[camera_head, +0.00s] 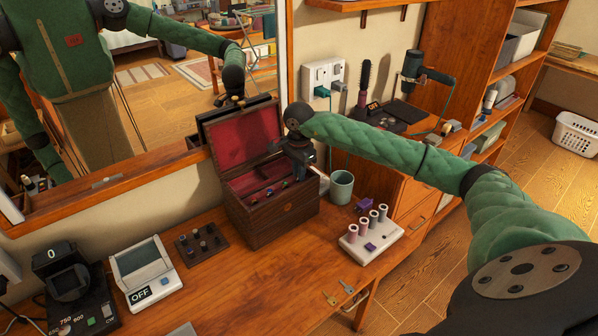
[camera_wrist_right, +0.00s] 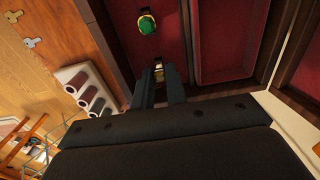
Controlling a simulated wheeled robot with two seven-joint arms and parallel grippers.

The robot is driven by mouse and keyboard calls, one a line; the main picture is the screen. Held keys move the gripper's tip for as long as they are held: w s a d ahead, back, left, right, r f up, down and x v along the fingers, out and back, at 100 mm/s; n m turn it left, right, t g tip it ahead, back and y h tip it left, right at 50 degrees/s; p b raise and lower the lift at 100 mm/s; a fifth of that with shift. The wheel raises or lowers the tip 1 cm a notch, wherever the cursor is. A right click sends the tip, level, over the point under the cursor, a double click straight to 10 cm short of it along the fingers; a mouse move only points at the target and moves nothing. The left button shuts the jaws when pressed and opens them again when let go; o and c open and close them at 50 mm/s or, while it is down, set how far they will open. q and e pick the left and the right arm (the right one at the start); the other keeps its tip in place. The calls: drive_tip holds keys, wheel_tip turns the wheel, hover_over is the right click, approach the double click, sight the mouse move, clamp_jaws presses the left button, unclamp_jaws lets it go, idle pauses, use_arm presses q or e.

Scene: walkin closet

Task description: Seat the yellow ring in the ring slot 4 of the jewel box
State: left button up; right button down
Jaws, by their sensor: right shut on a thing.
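The jewel box (camera_head: 285,210) is dark wood with a red lining and stands open on the desk against the mirror. Several small rings with coloured stones sit in its front row in the head view. My right gripper (camera_head: 303,165) is over the right part of the box. In the right wrist view its fingers (camera_wrist_right: 160,82) point into a red-lined row and are shut on a small yellow ring (camera_wrist_right: 158,71), mostly hidden between them. A gold ring with a green stone (camera_wrist_right: 147,23) sits farther along that row. Slot numbers cannot be read. My left gripper is not in view.
A green cup (camera_head: 341,187) stands right of the box, beside a white stand with several spools (camera_head: 371,243).

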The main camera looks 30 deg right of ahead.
drive_tip(key=shift+f, duration=0.15)
drive_tip(key=c, duration=1.3)
unclamp_jaws()
wheel_tip(320, 180, up, 6)
drive_tip(key=b, duration=0.2)
drive_tip(key=shift+b, duration=0.35)
drive_tip(key=shift+r, duration=0.9)
